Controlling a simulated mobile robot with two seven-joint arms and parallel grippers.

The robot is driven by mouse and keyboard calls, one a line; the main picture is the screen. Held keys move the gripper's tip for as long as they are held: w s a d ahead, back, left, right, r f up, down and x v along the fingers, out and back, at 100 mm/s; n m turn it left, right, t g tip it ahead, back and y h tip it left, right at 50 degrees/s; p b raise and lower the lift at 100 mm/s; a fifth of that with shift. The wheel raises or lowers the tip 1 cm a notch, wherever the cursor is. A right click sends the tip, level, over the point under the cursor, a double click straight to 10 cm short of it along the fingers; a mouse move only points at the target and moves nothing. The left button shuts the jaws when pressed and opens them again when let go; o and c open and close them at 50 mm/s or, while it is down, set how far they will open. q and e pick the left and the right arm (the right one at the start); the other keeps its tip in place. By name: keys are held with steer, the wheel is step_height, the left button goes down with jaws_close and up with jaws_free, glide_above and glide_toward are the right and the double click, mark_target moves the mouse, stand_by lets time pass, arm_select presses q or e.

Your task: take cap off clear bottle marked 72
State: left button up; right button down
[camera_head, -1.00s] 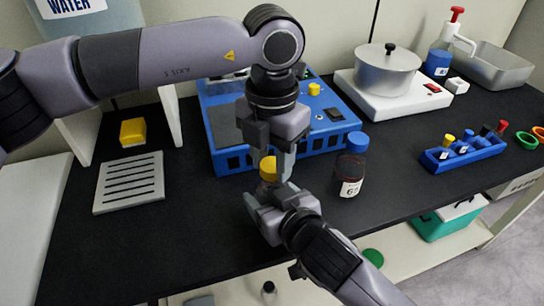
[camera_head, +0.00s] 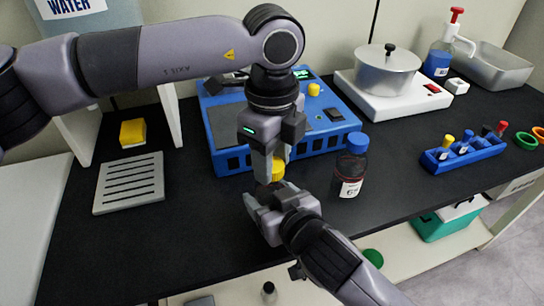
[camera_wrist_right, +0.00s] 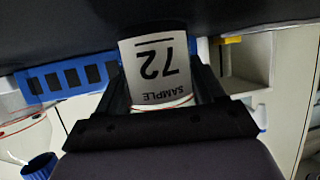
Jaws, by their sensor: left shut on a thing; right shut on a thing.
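The bottle marked 72 (camera_wrist_right: 160,68) shows in the right wrist view, its white "SAMPLE 72" label upside down between the fingers of my right gripper (camera_wrist_right: 165,92). In the head view my right gripper (camera_head: 268,207) is shut on it, and the bottle's body is mostly hidden there. A yellow cap (camera_head: 279,169) shows above the right gripper. My left gripper (camera_head: 268,172) points down from above and is shut on the cap, partly covering it. I cannot tell whether the cap is apart from the bottle's neck.
A dark red bottle with a blue cap (camera_head: 351,170) stands close to the right. A blue machine (camera_head: 232,155) is just behind the grippers. A blue rack (camera_head: 480,151) with several small capped vials stands farther right. A slotted grey plate (camera_head: 129,184) lies left.

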arm_select(q)
steer(key=n, duration=0.4)
steer(key=shift+n, duration=0.4)
steer(key=n, duration=0.4)
steer(key=o, duration=1.2)
steer(key=shift+c, duration=0.2)
steer(key=shift+r, duration=0.1)
